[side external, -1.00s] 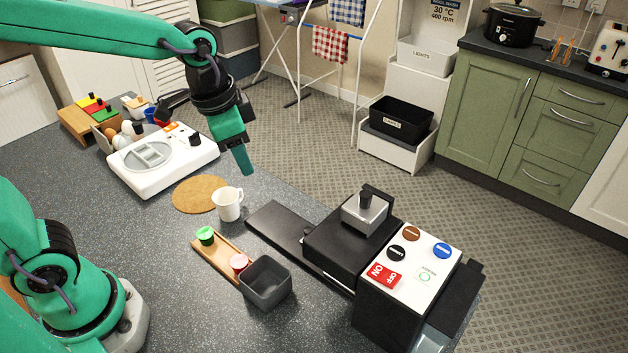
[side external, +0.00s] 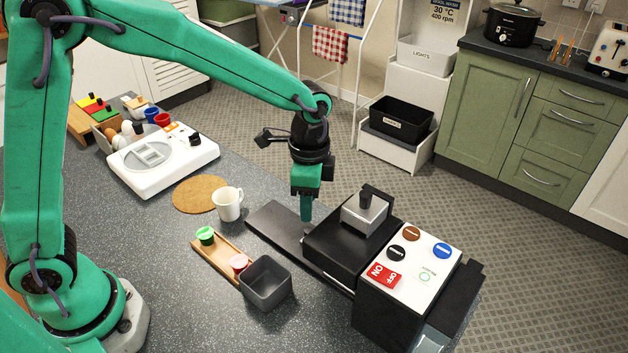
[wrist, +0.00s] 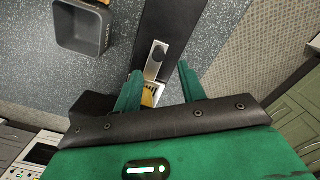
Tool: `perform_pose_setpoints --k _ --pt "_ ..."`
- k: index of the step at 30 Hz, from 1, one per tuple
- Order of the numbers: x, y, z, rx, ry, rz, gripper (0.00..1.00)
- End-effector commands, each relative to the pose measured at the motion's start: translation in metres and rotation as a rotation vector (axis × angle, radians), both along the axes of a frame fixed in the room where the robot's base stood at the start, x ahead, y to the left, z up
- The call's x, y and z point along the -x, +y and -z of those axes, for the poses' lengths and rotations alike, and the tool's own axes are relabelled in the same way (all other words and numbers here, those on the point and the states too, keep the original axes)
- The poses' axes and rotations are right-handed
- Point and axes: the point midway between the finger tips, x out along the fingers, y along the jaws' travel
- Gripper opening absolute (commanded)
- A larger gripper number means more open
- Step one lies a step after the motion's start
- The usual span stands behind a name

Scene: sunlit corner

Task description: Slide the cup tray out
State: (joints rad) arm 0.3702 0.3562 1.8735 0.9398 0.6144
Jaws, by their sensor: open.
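The coffee machine (side external: 345,250) is a black body with a white button panel, and a flat black slab (side external: 268,222) extends from its left side along the counter. I cannot tell for certain which part is the cup tray. My gripper (side external: 306,218) points down over the slab, close to the machine's left face. In the wrist view my gripper (wrist: 160,84) is open. A shiny metal piece (wrist: 154,62) on a dark strip (wrist: 176,25) shows between and beyond the fingers, with a small orange-yellow patch (wrist: 151,95) nearer. Whether the fingers touch anything is unclear.
A white mug (side external: 228,204) stands by a cork mat (side external: 200,194). A dark grey square bin (side external: 265,283) and a wooden strip (side external: 218,257) with green and red-topped pots lie in front of the slab. The counter's far edge is close behind it.

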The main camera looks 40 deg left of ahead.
Motion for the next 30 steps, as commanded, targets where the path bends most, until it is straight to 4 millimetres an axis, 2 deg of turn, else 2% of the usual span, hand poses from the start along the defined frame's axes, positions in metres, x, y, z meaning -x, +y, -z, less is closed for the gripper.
perform_pose_setpoints --k 8,24,30 --pt "0.001 0.0 0.008 -0.001 0.002 -0.001 0.4" --pt "0.004 -0.001 0.067 -0.001 0.002 -0.001 0.4" --pt "0.004 -0.002 0.077 0.0 0.0 -0.001 0.4"
